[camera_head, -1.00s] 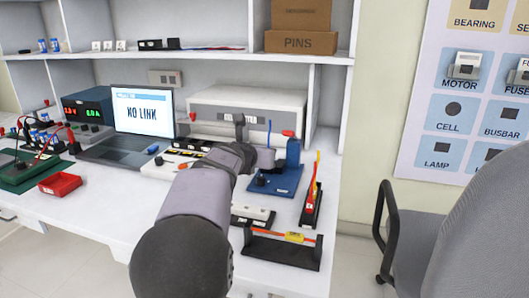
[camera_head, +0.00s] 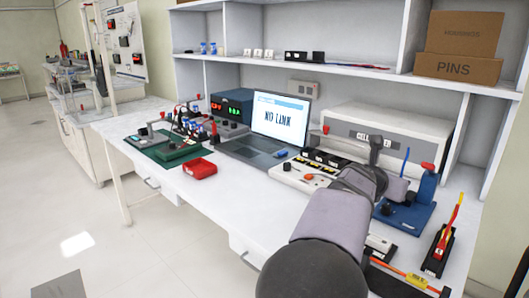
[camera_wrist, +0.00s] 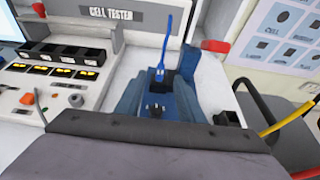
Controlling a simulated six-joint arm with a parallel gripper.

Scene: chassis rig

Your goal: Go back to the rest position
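My arm reaches from the bottom of the head view over the white bench (camera_head: 225,190), its wrist beside the blue fixture (camera_head: 405,213). My gripper (camera_head: 376,150) appears only as a small dark end piece there; its fingers cannot be made out. In the wrist view a broad grey and dark part of my arm fills the bottom edge. Beyond it stands the blue fixture with a black knob and a blue plug on a cable (camera_wrist: 161,70). I see nothing held.
A laptop (camera_head: 270,130), red tray (camera_head: 199,168) and green board (camera_head: 168,148) lie further left. Black stands with orange and red wires (camera_head: 440,245) are at right. Floor at left is clear.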

